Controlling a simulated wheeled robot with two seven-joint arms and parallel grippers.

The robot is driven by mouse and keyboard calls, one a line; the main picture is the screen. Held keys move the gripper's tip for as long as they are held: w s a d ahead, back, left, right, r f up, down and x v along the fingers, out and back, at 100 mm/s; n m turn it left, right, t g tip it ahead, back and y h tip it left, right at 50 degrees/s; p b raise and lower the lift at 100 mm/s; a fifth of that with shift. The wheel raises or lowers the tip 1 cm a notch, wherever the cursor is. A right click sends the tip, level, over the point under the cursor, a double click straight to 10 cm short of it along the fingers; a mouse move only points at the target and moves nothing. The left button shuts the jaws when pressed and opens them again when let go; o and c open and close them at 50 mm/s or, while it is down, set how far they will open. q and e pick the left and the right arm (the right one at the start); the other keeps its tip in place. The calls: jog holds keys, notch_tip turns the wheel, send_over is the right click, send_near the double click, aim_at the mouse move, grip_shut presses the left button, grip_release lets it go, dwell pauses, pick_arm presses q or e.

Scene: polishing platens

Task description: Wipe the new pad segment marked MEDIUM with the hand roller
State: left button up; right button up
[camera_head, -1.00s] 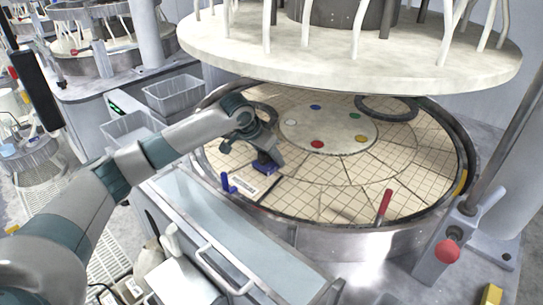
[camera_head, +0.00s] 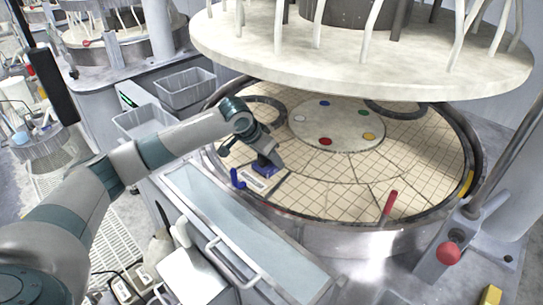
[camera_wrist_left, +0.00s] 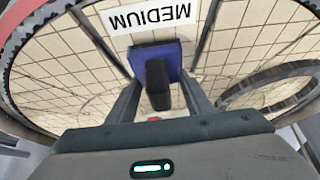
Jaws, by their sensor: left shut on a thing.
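My left gripper (camera_wrist_left: 156,100) is shut on the dark handle of a blue hand roller (camera_wrist_left: 156,58). In the head view the roller (camera_head: 263,164) is low over the near left part of the platen, beside a white label. In the left wrist view the label reads MEDIUM (camera_wrist_left: 150,17), upside down, on a tan gridded pad segment (camera_wrist_left: 232,42). The roller's blue head is right next to the label's edge. I cannot tell whether it touches the pad. My right gripper is not in view.
A blue upright piece (camera_head: 237,179) stands at the platen's near left edge. A red-handled tool (camera_head: 390,202) stands at the near right. The large upper disc (camera_head: 370,72) hangs over the back. Dark rings (camera_head: 395,108) and colored dots lie on the platen.

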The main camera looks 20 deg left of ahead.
aim_at(258, 161)
pick_arm(q)
jog(key=shift+s+a+r+p, duration=0.1)
jog(key=shift+s+a+p, duration=0.1)
jog(key=shift+s+p, duration=0.3)
jog(key=shift+s+a+r+p, duration=0.1)
jog(key=shift+s+a+p, duration=0.1)
jog(key=shift+s+p, duration=0.25)
jog(key=shift+s+a+p, duration=0.3)
jog(key=shift+s+p, duration=0.25)
jog(key=shift+s, duration=0.25)
jog(key=shift+w+a+f, duration=0.2)
jog(key=shift+w+a, duration=0.05)
jog(key=shift+a, duration=0.4)
